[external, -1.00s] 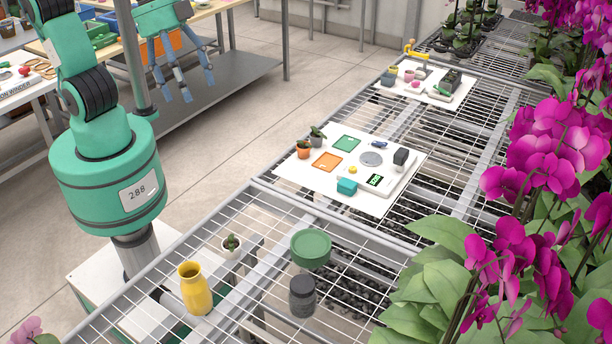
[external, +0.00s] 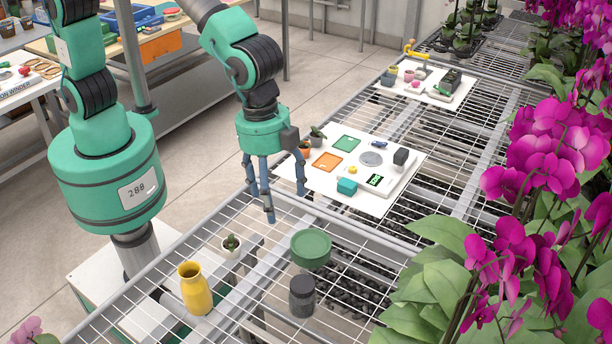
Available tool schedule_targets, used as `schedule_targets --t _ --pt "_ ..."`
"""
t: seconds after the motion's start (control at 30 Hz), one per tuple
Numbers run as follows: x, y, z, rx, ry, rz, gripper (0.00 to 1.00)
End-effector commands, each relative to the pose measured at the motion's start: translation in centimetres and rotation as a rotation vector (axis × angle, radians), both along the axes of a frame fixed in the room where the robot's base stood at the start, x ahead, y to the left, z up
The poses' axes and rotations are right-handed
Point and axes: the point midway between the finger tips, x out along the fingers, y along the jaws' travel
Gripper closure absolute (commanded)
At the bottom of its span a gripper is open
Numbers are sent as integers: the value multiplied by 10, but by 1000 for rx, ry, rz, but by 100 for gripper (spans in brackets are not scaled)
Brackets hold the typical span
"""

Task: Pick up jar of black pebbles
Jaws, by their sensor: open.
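The jar of black pebbles (external: 302,296) looks like the dark, lidded jar standing upright on the wire bench; its contents are too small to make out. My gripper (external: 266,204) is open and empty, with its fingers pointing down. It hangs above the bench, up and to the left of the jar in the picture, and apart from it. Nothing covers the jar.
A green round dish (external: 311,248) stands just behind the jar. A yellow bottle (external: 195,289) and a small potted cactus (external: 231,246) stand to its left. A white board (external: 382,201) with pots and a scale lies farther back. Orchids (external: 550,160) crowd the right side.

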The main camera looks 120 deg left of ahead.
Motion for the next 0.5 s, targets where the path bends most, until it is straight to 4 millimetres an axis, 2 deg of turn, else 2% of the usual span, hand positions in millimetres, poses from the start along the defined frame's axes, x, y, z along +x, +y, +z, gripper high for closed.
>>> schedule_targets --t 0.03,0.3,0.5 --pt "9 -1 -16 2 15 -16 24" --pt "48 -6 -98 11 75 -106 24" --pt "63 -8 -142 13 105 -154 24"
